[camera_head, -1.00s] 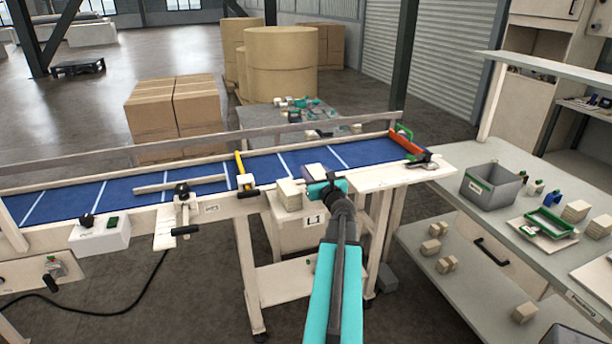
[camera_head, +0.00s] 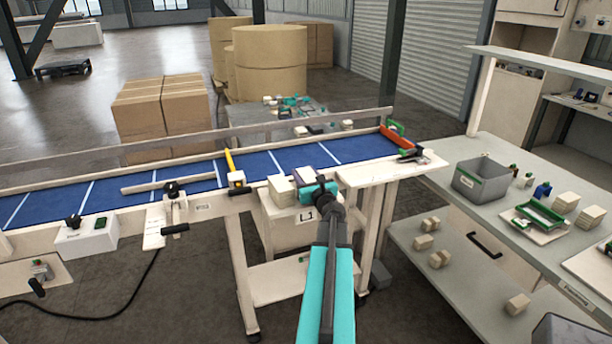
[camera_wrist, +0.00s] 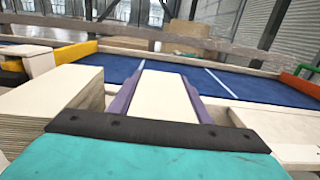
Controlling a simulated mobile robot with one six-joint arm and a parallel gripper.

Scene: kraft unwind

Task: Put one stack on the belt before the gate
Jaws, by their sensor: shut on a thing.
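The blue belt (camera_head: 110,195) runs across the middle of the head view, with a yellow gate bar (camera_head: 233,168) over it. My gripper (camera_head: 312,184) is right of the gate, at the belt's near edge. It is shut on a cream stack (camera_head: 304,174). In the wrist view the held stack (camera_wrist: 165,100) lies between purple fingers, pointing toward the belt (camera_wrist: 115,67). Whether it touches anything below is hidden. Another cream stack (camera_head: 281,190) stands just left of my gripper and also shows in the wrist view (camera_wrist: 50,95), close beside the left finger.
An L1 box (camera_head: 290,228) is below the belt's near edge. An orange end piece (camera_head: 398,141) closes the belt's right end. A long rail (camera_head: 200,140) runs behind the belt. The bench at right holds a grey bin (camera_head: 480,183), a green-framed tool (camera_head: 540,215) and more stacks (camera_head: 565,203).

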